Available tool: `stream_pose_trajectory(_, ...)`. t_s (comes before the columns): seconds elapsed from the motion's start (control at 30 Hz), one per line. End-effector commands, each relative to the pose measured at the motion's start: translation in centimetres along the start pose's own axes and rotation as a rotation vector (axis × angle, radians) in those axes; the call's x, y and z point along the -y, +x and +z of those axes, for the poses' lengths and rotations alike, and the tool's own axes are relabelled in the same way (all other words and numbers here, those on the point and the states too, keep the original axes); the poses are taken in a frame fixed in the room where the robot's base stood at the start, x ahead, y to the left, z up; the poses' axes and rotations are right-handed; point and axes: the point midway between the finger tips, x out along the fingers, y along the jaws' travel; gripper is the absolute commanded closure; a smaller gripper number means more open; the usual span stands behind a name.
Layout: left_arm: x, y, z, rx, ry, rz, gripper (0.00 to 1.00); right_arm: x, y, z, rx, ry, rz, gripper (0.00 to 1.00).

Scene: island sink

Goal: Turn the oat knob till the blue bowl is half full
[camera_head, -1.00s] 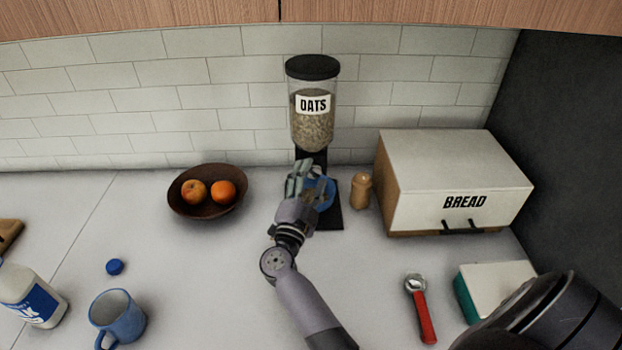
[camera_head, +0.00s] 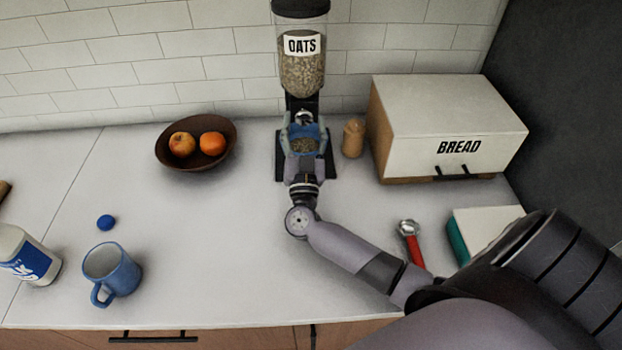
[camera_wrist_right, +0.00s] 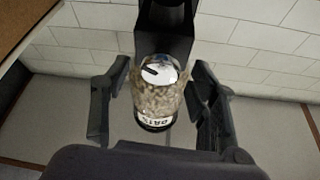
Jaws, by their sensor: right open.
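The oats dispenser (camera_head: 302,70) stands against the tiled wall, with oats in its clear hopper. Its silver knob (camera_head: 303,117) sits below the hopper; in the right wrist view the knob (camera_wrist_right: 158,70) shows a dark mark. The blue bowl (camera_head: 304,131) is under the knob on the dispenser's black base, with oats (camera_head: 305,146) inside and blue wall above them. My right gripper (camera_head: 304,124) is open, its fingers on either side of the knob, apart from it in the right wrist view. It partly hides the bowl. My left gripper is out of view.
A pepper mill (camera_head: 353,138) and the bread box (camera_head: 445,130) stand right of the dispenser. A fruit bowl (camera_head: 197,161) is to the left. A blue mug (camera_head: 112,270), blue cap (camera_head: 106,222) and bottle (camera_head: 27,255) are at front left. A red-handled tool (camera_head: 411,245) lies beside my arm.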

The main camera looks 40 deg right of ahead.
Motion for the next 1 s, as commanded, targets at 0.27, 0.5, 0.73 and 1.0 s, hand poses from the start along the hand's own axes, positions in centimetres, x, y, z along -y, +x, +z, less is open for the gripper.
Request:
stream_pose_trajectory(0.27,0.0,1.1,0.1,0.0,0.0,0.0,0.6,-0.3,-1.6,0.3,0.004,-0.208,-0.089,0.46)
stream_pose_trajectory(0.5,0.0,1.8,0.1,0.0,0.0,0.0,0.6,-0.5,-6.2,-1.1,0.004,-0.202,-0.085,0.46)
stream_pose_trajectory(0.73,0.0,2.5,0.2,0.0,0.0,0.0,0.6,-0.7,-10.3,-2.8,0.003,-0.204,-0.084,0.46)
stream_pose_trajectory(1.0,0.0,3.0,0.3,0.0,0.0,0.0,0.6,-0.8,-13.4,-4.3,0.0,-0.203,-0.083,0.46)
